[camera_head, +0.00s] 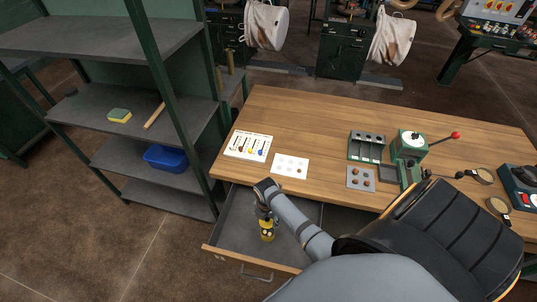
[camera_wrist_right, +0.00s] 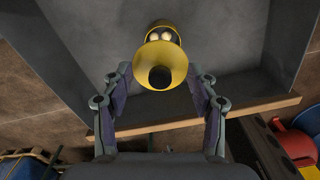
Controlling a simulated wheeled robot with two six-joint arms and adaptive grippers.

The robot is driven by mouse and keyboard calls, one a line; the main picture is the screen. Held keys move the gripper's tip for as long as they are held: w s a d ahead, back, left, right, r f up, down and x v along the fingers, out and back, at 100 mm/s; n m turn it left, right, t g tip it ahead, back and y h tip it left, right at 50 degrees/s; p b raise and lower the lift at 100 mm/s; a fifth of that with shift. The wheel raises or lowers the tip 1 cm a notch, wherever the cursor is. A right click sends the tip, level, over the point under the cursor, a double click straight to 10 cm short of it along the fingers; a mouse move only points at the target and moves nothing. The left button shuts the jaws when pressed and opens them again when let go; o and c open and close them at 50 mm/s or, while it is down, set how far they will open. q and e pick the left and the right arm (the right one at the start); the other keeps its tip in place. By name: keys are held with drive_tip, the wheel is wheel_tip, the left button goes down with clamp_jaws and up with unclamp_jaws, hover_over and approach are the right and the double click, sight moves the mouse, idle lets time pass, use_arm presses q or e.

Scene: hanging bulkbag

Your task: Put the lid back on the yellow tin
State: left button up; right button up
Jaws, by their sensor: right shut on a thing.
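The yellow tin (camera_head: 267,233) stands in the open drawer, just below my right gripper (camera_head: 266,206). In the wrist view the tin (camera_wrist_right: 164,30) is open at the top, with pale round things inside. The yellow lid (camera_wrist_right: 153,60), with a black knob, is between the fingertips of my right gripper (camera_wrist_right: 160,78), which is shut on it. The lid is in front of the tin in that view and covers part of it; I cannot tell whether they touch. My left gripper is not in view.
The pulled-out drawer (camera_head: 234,232) hangs under the wooden workbench (camera_head: 310,115). On the bench are a white card with small coloured items (camera_head: 248,145), a dotted sheet (camera_head: 290,166) and a green lever press (camera_head: 409,146). A shelf with a blue bin (camera_head: 166,158) stands left.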

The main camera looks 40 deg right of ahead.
sight(267, 222)
drive_tip(key=shift+s+f+n, duration=0.3)
drive_tip(key=shift+s+f, duration=0.15)
drive_tip(key=shift+f, duration=0.05)
drive_tip(key=shift+a+f, duration=0.1)
drive_tip(key=shift+w+f+b, duration=0.2)
drive_tip(key=shift+f+b, duration=0.2)
drive_tip(key=shift+b, duration=0.1)
drive_tip(key=shift+s+f+b, duration=0.1)
drive_tip(key=shift+f+b, duration=0.6)
drive_tip(key=shift+b, duration=0.1)
wheel_tip(267, 222, down, 2)
drive_tip(key=b, duration=0.3)
drive_tip(key=shift+f, duration=0.25)
drive_tip(key=shift+f+b, duration=0.45)
drive_tip(key=shift+f, duration=0.4)
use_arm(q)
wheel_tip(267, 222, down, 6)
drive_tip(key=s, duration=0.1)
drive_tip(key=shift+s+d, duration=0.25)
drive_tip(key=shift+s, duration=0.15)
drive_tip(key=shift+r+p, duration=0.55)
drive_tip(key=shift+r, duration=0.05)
use_arm(e)
drive_tip(key=shift+r, duration=0.1)
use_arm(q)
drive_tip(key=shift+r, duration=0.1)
use_arm(e)
drive_tip(key=shift+f, duration=0.2)
